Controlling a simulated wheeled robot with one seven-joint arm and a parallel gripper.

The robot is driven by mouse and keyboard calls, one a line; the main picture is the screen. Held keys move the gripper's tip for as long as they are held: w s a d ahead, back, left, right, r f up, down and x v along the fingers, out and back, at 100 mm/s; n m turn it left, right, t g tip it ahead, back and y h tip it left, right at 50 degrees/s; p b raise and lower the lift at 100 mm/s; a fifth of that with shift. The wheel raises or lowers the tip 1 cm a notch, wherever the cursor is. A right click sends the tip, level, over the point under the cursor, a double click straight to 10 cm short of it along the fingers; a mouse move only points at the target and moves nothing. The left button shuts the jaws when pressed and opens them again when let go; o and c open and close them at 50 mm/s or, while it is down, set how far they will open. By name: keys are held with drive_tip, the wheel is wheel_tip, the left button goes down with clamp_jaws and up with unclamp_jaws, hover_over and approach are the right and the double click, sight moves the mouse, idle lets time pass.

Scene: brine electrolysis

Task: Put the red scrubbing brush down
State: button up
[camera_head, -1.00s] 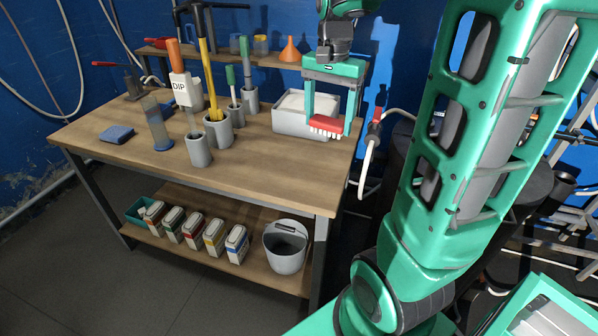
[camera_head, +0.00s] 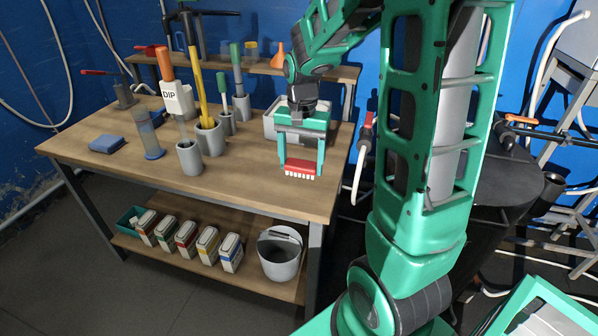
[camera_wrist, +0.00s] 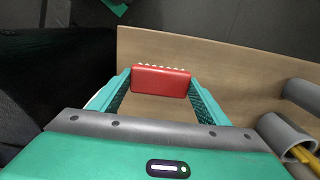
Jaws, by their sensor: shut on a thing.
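The red scrubbing brush (camera_head: 300,167) is between the fingers of my gripper (camera_head: 301,160), over the right part of the wooden workbench (camera_head: 245,185). Its red back faces up and its white bristles point down and toward the bench's front edge. In the wrist view the red brush (camera_wrist: 160,81) spans the gap between the two green fingers, with bristles along its far side. My gripper is shut on it. The brush is close to the bench top; I cannot tell whether the bristles touch it.
A grey bin (camera_head: 270,126) stands behind my gripper. Grey holders with tools, one a grey cup (camera_head: 190,158), stand to the left, with a blue cloth (camera_head: 107,144) farther left. The bench front near the brush is clear. A grey bucket (camera_head: 279,262) sits on the lower shelf.

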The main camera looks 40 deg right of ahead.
drive_tip(key=w+d+f, duration=0.2)
drive_tip(key=w, duration=0.1)
drive_tip(key=w+d+f, duration=0.1)
drive_tip(key=w+f, duration=0.1)
drive_tip(key=shift+w+d, duration=0.2)
drive_tip(key=shift+d, duration=0.2)
drive_tip(key=shift+f, duration=2)
drive_tip(key=o, duration=1.3)
drive_tip(key=shift+f, duration=0.1)
wheel_tip(320, 180, up, 12)
drive_tip(key=s+a+n, duration=0.1)
drive_tip(key=s, duration=0.8)
drive_tip(key=s+a+r+n, duration=0.1)
drive_tip(key=s, duration=0.9)
drive_tip(key=s+a+n, duration=0.1)
drive_tip(key=s+n, duration=0.1)
drive_tip(key=s, duration=0.7)
drive_tip(key=shift+s+r, duration=0.2)
drive_tip(key=shift+s, duration=0.1)
